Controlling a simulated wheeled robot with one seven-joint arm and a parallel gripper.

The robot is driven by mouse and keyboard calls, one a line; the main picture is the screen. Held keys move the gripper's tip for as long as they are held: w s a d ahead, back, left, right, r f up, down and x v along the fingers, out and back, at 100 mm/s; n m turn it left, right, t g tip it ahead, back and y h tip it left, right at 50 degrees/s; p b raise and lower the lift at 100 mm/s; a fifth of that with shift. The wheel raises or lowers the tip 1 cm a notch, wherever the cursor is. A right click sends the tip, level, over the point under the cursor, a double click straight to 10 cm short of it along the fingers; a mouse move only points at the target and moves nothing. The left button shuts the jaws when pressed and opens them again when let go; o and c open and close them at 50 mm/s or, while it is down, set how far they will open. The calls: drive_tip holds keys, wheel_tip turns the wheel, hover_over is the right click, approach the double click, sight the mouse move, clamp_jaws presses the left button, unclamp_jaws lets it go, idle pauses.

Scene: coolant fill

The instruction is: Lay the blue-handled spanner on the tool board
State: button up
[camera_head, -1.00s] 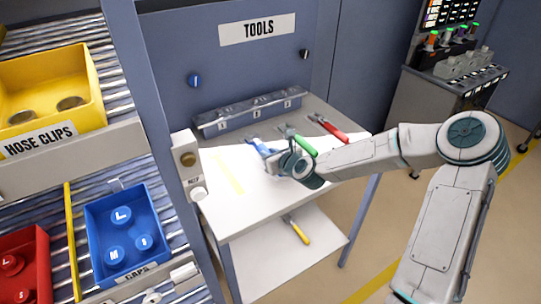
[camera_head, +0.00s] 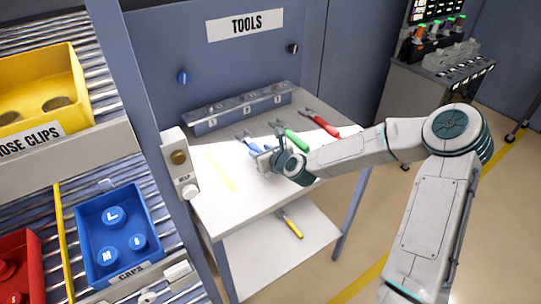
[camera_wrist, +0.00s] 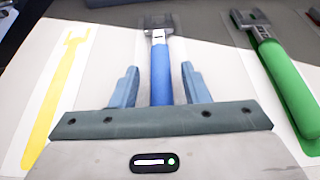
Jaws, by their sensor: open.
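The blue-handled spanner (camera_wrist: 160,72) lies on the white table top, its grey head pointing away, in the wrist view. It also shows in the head view (camera_head: 246,143), partly hidden by my gripper. My gripper (camera_wrist: 160,82) is open, with one blue-grey finger on each side of the blue handle and a gap on both sides. I cannot tell how far above the table the fingers are. The tool board seems to be the white top (camera_head: 215,205), which bears a yellow spanner-shaped outline (camera_wrist: 62,95) left of the blue spanner, with nothing on it.
A green-handled spanner (camera_wrist: 288,85) lies right of the blue one, and a red-handled one (camera_head: 320,122) lies beyond it. A numbered grey rack (camera_head: 240,107) stands along the back. A yellow-handled tool (camera_head: 290,224) is on the lower shelf. A post with a knob (camera_head: 180,160) stands at the left.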

drive_tip(key=v, duration=1.1)
drive_tip(key=shift+b, duration=0.35)
drive_tip(key=shift+s+d+r, duration=0.15)
drive_tip(key=shift+s+d, duration=0.1)
drive_tip(key=shift+s, duration=0.15)
